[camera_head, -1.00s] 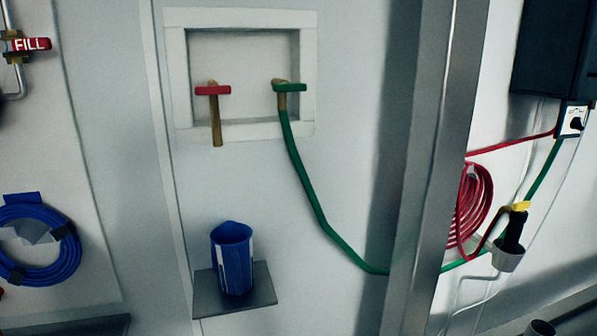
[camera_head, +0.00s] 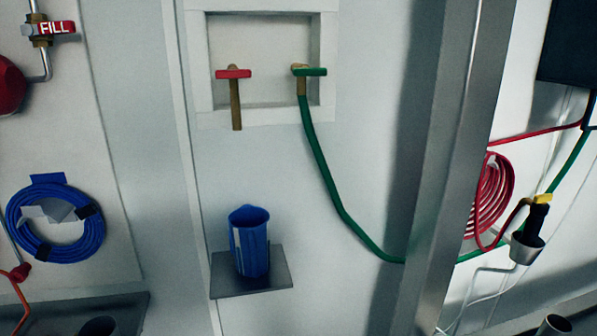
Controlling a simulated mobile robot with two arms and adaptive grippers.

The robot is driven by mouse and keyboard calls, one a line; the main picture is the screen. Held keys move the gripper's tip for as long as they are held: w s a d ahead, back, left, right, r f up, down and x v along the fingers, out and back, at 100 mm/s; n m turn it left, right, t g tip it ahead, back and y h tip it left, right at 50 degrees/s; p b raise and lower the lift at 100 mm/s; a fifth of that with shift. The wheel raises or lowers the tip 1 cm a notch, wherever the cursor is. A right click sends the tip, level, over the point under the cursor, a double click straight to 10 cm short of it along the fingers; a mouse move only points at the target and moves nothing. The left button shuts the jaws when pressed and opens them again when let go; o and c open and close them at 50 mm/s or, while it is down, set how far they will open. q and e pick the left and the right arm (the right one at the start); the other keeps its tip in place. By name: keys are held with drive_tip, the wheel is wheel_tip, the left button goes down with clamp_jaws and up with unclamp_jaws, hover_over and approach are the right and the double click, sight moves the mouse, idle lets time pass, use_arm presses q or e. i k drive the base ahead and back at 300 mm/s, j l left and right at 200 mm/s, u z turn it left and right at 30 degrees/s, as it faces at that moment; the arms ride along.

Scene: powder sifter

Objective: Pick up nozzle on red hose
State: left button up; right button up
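The red hose (camera_head: 492,198) hangs coiled on the wall at the right, past the metal post. Its nozzle (camera_head: 536,219), black with a yellow top, stands in a grey cup-shaped holder (camera_head: 526,248) just right of the coil. The lower part of the nozzle is hidden inside the holder. A red length of hose runs from the coil up to the right. Neither of my grippers shows in the head view.
A vertical metal post (camera_head: 447,170) stands left of the red hose. A green hose (camera_head: 335,200) runs from a green-handled tap behind the post. A blue jug (camera_head: 250,243) stands on a small shelf (camera_head: 225,288). A blue coiled hose (camera_head: 93,235) hangs at the left.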

sight(535, 220)
drive_tip(key=z, duration=1.25)
drive_tip(key=i+j+u, duration=0.1)
drive_tip(key=u, duration=0.3)
drive_tip(key=i+u, duration=0.25)
drive_tip(key=u, duration=0.15)
drive_tip(key=i+u, duration=0.2)
drive_tip(key=u, duration=0.25)
